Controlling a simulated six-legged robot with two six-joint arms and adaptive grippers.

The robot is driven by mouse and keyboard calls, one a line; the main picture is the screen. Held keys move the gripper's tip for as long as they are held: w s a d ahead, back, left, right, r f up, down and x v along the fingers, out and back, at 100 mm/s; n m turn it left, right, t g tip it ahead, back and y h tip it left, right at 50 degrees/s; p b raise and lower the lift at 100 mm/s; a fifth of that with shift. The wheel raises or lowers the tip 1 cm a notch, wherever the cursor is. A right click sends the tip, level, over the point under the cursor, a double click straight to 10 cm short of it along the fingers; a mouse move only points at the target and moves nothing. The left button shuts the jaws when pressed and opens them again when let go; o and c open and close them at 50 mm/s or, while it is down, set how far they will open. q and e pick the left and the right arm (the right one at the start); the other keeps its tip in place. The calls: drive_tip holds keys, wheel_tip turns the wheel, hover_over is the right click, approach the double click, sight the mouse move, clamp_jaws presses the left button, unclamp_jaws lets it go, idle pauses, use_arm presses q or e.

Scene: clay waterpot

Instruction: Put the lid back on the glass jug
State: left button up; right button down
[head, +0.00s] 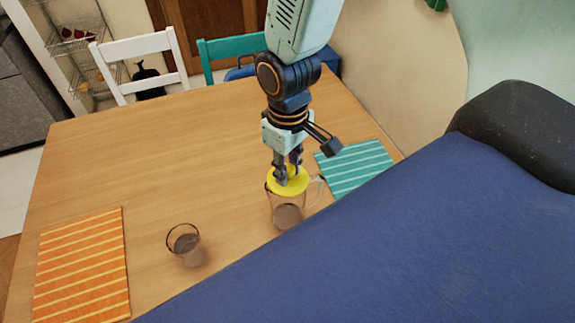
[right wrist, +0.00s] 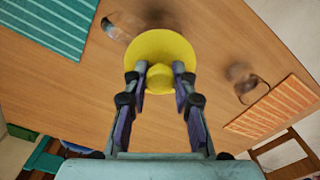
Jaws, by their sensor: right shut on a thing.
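The yellow lid (head: 288,180) is at the top of the glass jug (head: 288,212). In the head view I cannot tell whether it is seated or just above the rim. My right gripper (head: 288,176) comes down from above and is shut on the lid's knob. In the right wrist view the round lid (right wrist: 160,50) fills the space past the fingertips of the right gripper (right wrist: 160,88), with its knob between them. The lid hides most of the jug there; the jug's handle (right wrist: 115,30) shows at upper left. My left gripper is not in view.
A drinking glass (head: 184,243) stands on the wooden table (head: 150,150) left of the jug. An orange striped placemat (head: 82,265) lies at left and a teal one (head: 355,168) right of the jug. Chairs (head: 140,62) stand behind. The table's middle is clear.

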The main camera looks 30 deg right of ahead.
drive_tip(key=shift+a, duration=0.1)
idle(0.3)
drive_tip(key=shift+p, duration=0.4)
idle(1.1)
drive_tip(key=shift+f+p, duration=0.15)
drive_tip(key=shift+p, duration=0.6)
idle(0.6)
idle(0.3)
drive_tip(key=c, duration=1)
unclamp_jaws()
drive_tip(key=shift+o, duration=0.2)
